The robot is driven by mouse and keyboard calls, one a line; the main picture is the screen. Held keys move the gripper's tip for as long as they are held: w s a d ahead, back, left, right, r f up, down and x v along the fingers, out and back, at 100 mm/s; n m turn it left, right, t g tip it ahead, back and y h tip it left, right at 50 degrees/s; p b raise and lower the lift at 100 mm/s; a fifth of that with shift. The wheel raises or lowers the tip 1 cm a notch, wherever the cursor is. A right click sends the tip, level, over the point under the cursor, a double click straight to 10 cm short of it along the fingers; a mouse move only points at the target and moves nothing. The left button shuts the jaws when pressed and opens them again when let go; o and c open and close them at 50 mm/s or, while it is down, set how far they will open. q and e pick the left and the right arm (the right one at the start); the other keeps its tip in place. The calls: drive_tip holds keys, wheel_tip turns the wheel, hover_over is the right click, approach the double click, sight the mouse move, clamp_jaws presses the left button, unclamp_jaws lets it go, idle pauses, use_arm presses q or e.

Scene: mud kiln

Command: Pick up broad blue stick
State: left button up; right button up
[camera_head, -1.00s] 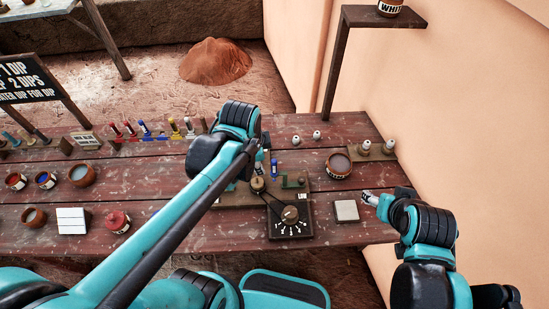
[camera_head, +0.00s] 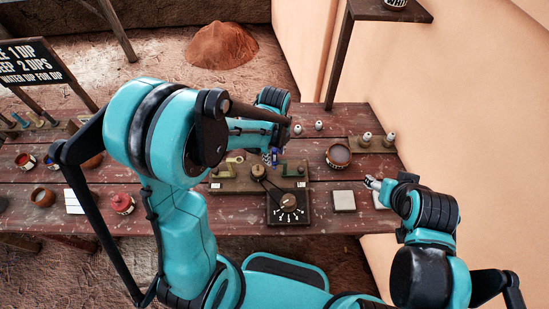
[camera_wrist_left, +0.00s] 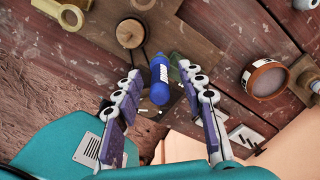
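A thick blue stick (camera_wrist_left: 160,80) with white lettering shows in the left wrist view, above a wooden board (camera_wrist_left: 128,60). In the head view a small blue patch (camera_head: 273,157) shows at the board. My left gripper (camera_wrist_left: 163,84) is open, with one purple-padded finger on each side of the blue stick; I see gaps between them. In the head view my left forearm hides most of that gripper. My right gripper (camera_head: 372,184) hangs over the right end of the table, and its finger gap is too small to judge.
A dial box (camera_head: 288,208) sits at the table's front, with a pale tile (camera_head: 344,201) to its right. A round bowl (camera_head: 338,156) and small white-topped pieces stand farther back. A red lidded jar (camera_head: 122,203) stands left. The pink wall (camera_head: 450,110) is close on the right.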

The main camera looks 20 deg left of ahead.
use_arm(q)
drive_tip(key=shift+f, duration=0.45)
clamp_jaws()
drive_tip(key=shift+r, duration=0.15)
wheel_tip(320, 180, up, 10)
drive_tip(key=shift+f+p, duration=0.1)
drive_tip(key=shift+p, duration=1.15)
